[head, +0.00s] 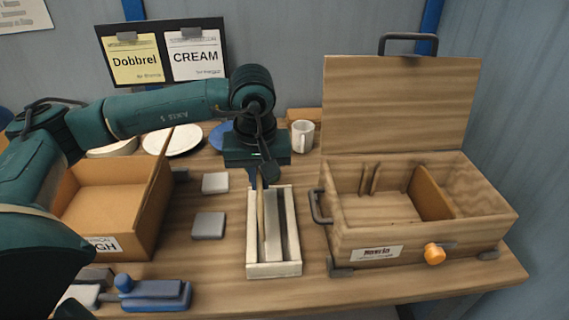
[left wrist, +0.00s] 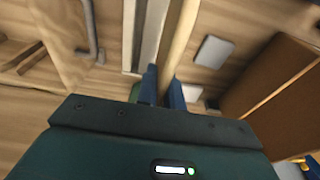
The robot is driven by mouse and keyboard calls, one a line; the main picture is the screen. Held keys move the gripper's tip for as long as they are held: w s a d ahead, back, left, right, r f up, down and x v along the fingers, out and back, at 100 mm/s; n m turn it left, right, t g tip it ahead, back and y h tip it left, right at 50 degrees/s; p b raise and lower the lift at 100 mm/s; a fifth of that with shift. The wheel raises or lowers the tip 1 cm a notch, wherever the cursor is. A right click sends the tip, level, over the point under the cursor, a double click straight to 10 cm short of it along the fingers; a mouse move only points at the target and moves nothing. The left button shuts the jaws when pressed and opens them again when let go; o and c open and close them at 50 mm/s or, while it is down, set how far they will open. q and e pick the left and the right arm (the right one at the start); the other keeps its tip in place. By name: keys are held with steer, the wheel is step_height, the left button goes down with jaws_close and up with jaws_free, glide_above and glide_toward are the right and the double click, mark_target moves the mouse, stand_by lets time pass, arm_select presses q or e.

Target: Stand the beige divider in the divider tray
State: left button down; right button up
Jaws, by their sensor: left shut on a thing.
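The beige divider (head: 260,212) is a thin upright board, seen nearly edge-on in the head view. My left gripper (head: 259,181) points down and is shut on its far end. In the left wrist view the divider (left wrist: 180,42) runs up and away from between the blue fingertips (left wrist: 162,88). The divider tray (head: 274,270) is a long cream tray in the middle of the table. The divider is over the tray's left part; I cannot tell whether it touches the tray floor. A dark slot shows at the tray's right side. My right gripper is not in view.
An open wooden case (head: 374,240) with a raised lid stands right of the tray. A brown box (head: 140,225) stands at left. A white mug (head: 302,136) and plates (head: 172,142) stand behind.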

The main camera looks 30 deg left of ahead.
arm_select(q)
steer(key=f+b, duration=0.1)
steer(key=f, duration=0.1)
steer(key=f+b, duration=0.1)
steer(key=f, duration=0.1)
steer(key=f+b, duration=0.1)
steer(key=f, duration=0.1)
steer(key=shift+s+a+f, duration=0.15)
steer(key=shift+a, duration=0.15)
steer(key=shift+f+b, duration=0.25)
steer(key=shift+b, duration=0.2)
steer(key=shift+r, duration=0.1)
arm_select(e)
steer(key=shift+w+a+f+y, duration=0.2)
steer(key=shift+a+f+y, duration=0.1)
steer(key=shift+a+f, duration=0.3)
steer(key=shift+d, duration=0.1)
arm_select(q)
steer(key=c, duration=1.5)
jaws_free()
steer(key=shift+o, duration=0.2)
